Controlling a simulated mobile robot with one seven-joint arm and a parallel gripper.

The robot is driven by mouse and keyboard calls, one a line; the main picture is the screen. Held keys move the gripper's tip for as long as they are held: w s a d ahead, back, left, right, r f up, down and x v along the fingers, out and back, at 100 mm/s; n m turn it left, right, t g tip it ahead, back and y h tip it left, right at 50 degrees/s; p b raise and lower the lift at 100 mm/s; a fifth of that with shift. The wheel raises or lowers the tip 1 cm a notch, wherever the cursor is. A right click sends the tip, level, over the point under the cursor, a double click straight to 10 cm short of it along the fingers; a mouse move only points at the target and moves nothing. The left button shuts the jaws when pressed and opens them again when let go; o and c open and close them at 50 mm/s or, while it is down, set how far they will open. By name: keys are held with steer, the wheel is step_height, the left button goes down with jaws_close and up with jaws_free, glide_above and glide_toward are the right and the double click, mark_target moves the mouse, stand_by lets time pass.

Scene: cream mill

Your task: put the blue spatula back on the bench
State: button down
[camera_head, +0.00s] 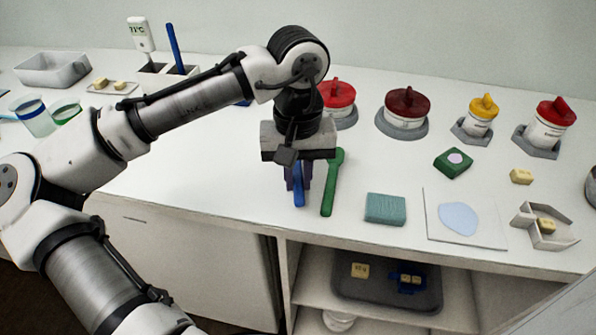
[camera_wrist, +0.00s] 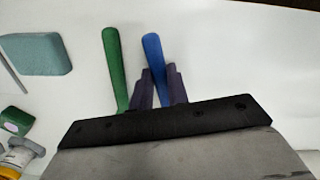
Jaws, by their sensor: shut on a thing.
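The blue spatula (camera_head: 298,190) is between the fingers of my gripper (camera_head: 298,180), over the front part of the white bench (camera_head: 210,170). In the wrist view its blue handle (camera_wrist: 155,58) sticks out past the dark fingertips of my gripper (camera_wrist: 163,88). My gripper is shut on it. The spatula's other end is hidden behind the gripper body. I cannot tell whether the spatula touches the bench. A green spatula (camera_head: 332,182) lies on the bench just right of it, and it also shows in the wrist view (camera_wrist: 114,65).
A teal sponge (camera_head: 385,208) and a white sheet with a pale blue patch (camera_head: 459,218) lie to the right. Red-lidded (camera_head: 548,125) and yellow-lidded (camera_head: 481,118) pots stand behind. A shelf below holds a dark tray (camera_head: 388,288). The bench left of my gripper is clear.

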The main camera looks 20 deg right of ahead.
steer(key=shift+f, duration=0.4)
stand_by(0.3)
steer(key=c, duration=1.3)
jaws_free()
steer(key=shift+a+r, duration=0.1)
steer(key=shift+r, duration=0.3)
steer(key=r, duration=1.3)
steer(key=shift+w+d+r, duration=0.1)
steer(key=shift+w+d, duration=0.2)
steer(key=shift+d, duration=0.05)
